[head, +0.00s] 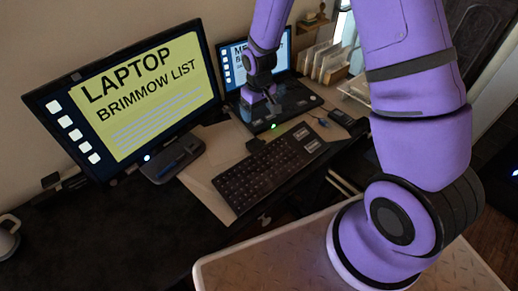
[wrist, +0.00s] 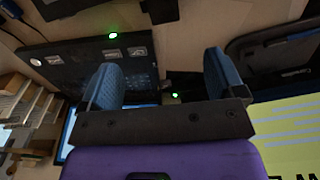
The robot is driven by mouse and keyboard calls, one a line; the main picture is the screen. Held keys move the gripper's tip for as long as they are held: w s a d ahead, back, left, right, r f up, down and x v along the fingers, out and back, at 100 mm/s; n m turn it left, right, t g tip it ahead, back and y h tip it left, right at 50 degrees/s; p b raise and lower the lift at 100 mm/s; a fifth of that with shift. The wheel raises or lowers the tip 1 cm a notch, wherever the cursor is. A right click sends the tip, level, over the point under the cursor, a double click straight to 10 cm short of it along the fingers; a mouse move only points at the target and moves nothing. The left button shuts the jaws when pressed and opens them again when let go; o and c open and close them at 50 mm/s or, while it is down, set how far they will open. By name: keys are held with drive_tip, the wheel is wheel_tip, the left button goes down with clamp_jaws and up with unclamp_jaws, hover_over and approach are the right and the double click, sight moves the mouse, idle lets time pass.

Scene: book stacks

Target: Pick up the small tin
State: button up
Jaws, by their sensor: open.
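I cannot clearly make out a small tin in either view. My gripper (head: 270,104) hangs over the keyboard side of the open laptop (head: 283,106) at the back of the desk. In the wrist view my gripper (wrist: 164,72) has its two blue-grey fingers wide apart. No held object shows between them. A dark shape with a green light (wrist: 175,96) shows beyond the gap; I cannot tell what it is.
A large monitor (head: 140,90) stands at left on its base (head: 173,160). A black keyboard (head: 270,170) lies in front of the laptop. A small dark item (head: 341,117) lies right of the laptop. Upright envelopes (head: 322,62) stand behind. The front left desk is mostly clear.

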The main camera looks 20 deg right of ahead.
drive_tip(key=shift+g, duration=0.3)
drive_tip(key=f, duration=0.7)
drive_tip(key=shift+s+a+f, duration=0.15)
drive_tip(key=shift+a+f, duration=0.05)
drive_tip(key=shift+f, duration=0.2)
hover_over(257, 145)
drive_tip(key=s, duration=0.1)
wheel_tip(257, 145, down, 4)
drive_tip(key=shift+a+f, duration=0.1)
drive_tip(key=shift+f, duration=0.05)
drive_tip(key=shift+w+f, duration=0.2)
drive_tip(key=shift+f, duration=1.25)
drive_tip(key=shift+w+f, duration=0.2)
drive_tip(key=shift+f, duration=1.25)
drive_tip(key=c, duration=0.8)
